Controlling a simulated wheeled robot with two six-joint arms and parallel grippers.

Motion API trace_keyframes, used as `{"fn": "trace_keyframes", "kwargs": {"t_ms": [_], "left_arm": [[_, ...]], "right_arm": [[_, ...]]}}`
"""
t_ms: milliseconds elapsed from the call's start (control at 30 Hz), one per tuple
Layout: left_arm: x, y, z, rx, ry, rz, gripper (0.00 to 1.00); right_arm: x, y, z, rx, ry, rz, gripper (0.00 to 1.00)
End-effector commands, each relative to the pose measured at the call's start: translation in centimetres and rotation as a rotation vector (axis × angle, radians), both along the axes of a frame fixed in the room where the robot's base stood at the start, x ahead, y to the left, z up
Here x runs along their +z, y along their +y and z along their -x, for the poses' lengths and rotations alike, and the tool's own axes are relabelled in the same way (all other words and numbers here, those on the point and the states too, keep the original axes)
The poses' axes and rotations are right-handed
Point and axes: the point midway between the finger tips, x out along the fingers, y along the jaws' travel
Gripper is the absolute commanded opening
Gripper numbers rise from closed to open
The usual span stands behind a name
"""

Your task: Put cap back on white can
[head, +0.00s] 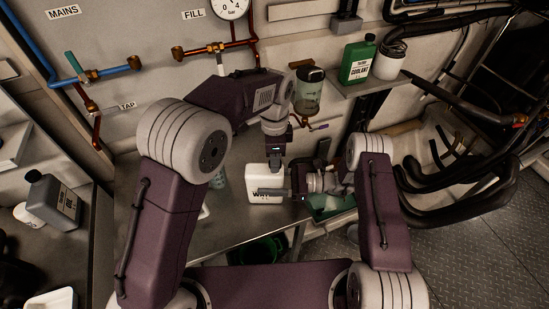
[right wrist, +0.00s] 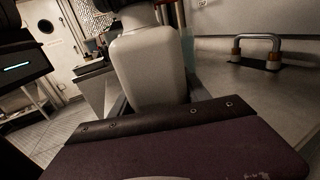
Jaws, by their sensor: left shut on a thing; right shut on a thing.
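The white can (head: 262,178) stands on the grey bench in the middle of the head view, with dark lettering on its front. In the right wrist view the can (right wrist: 152,65) looms close and upright, its top cut by the upper edge. My right gripper (head: 274,191) comes from the right and is shut on the can's body. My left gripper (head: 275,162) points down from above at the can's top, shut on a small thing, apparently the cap. The fingers hide the cap and the can's mouth, so I cannot tell whether they touch.
A green coolant jug (head: 357,62) and a white jar (head: 389,62) stand on the shelf. A clear container (head: 308,92) hangs on the wall behind my left gripper. A grey bottle (head: 54,205) stands at left. Black hoses (head: 445,190) crowd the right. A green bin (head: 258,250) is below the bench.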

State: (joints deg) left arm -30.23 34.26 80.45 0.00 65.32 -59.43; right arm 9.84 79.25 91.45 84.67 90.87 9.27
Motion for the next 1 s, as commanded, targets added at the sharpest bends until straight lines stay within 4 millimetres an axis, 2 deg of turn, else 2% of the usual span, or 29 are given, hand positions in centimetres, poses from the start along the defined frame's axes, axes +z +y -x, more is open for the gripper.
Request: {"fn": "trace_keyframes", "kwargs": {"t_ms": [300,400,500,600,700,967,1000], "left_arm": [[0.00,-0.13,-0.23,-1.074,-0.001,0.001,0.00],[-0.01,-0.20,-0.25,-1.386,-0.001,0.001,0.00],[-0.02,-0.25,-0.25,-1.628,-0.001,0.000,0.00],[-0.02,-0.28,-0.24,-1.781,-0.001,0.000,0.00],[-0.02,-0.29,-0.24,-1.848,-0.001,0.000,0.00],[-0.02,-0.29,-0.24,-1.859,-0.001,0.000,0.00],[-0.02,-0.29,-0.24,-1.858,-0.001,0.000,0.38]], "right_arm": [[0.00,-0.01,-0.02,-0.001,0.000,0.000,0.00],[-0.01,-0.01,-0.02,-0.001,0.000,0.000,0.00],[-0.01,-0.01,-0.02,-0.001,0.000,0.000,0.00],[-0.01,-0.01,-0.02,-0.001,0.000,0.000,0.00],[-0.01,-0.01,-0.02,-0.001,0.000,0.001,0.00],[-0.02,-0.01,-0.03,-0.001,0.000,0.001,0.00],[-0.02,-0.01,-0.03,-0.001,0.000,0.001,0.00]]}}
